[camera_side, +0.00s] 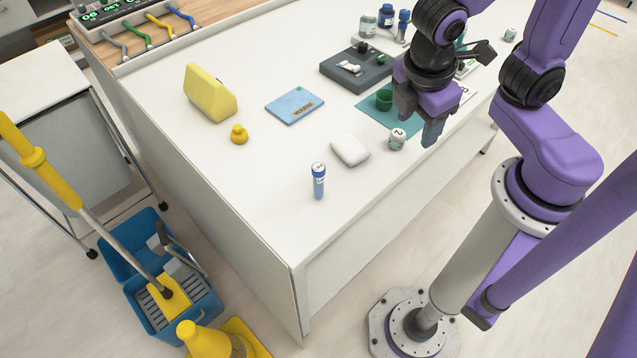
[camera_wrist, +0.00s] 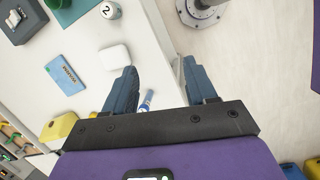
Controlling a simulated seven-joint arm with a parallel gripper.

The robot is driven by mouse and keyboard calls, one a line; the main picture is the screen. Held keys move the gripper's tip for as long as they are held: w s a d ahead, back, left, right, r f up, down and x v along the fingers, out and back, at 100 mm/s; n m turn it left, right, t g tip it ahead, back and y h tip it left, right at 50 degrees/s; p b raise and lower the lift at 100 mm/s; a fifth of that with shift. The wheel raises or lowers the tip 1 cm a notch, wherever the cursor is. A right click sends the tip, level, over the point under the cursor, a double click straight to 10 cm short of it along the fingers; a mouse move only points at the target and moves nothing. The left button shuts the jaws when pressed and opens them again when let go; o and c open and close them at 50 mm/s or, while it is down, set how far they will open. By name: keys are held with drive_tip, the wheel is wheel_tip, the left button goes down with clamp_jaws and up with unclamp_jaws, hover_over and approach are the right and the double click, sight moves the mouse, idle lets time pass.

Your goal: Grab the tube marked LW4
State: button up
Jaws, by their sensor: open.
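A blue tube (camera_side: 318,186) with a pale cap stands upright near the front corner of the white table; its marking is too small to read. In the wrist view the tube (camera_wrist: 147,100) shows just right of the left finger, below the gripper. My gripper (camera_side: 418,120) is open and empty, above the table's right side, up and to the right of the tube and clear of it. It also shows in the wrist view (camera_wrist: 160,78). Small bottles (camera_side: 386,16) stand at the back; I cannot read their labels.
A yellow weight (camera_side: 239,134), a yellow wedge (camera_side: 207,95) and a blue card (camera_side: 294,105) are farther left. Table around the tube is clear; the edge is close.

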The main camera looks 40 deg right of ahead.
drive_tip(key=w+a+f+n+t+h, duration=0.2)
drive_tip(key=w+a+n+h, duration=0.1)
drive_tip(key=a, duration=0.3)
drive_tip(key=w+a+f+n+t+h, duration=0.1)
drive_tip(key=w+a+f+n+h, duration=0.1)
drive_tip(key=a, duration=0.3)
drive_tip(key=n+t+h, duration=0.3)
drive_tip(key=n+t, duration=0.2)
drive_tip(key=n, duration=0.1)
approach(319, 171)
drive_tip(key=shift+y, duration=0.3)
drive_tip(key=x, duration=0.6)
drive_tip(key=f+x, duration=0.1)
drive_tip(key=x, duration=0.6)
drive_tip(key=shift+f, duration=0.3)
drive_tip(key=c, duration=1)
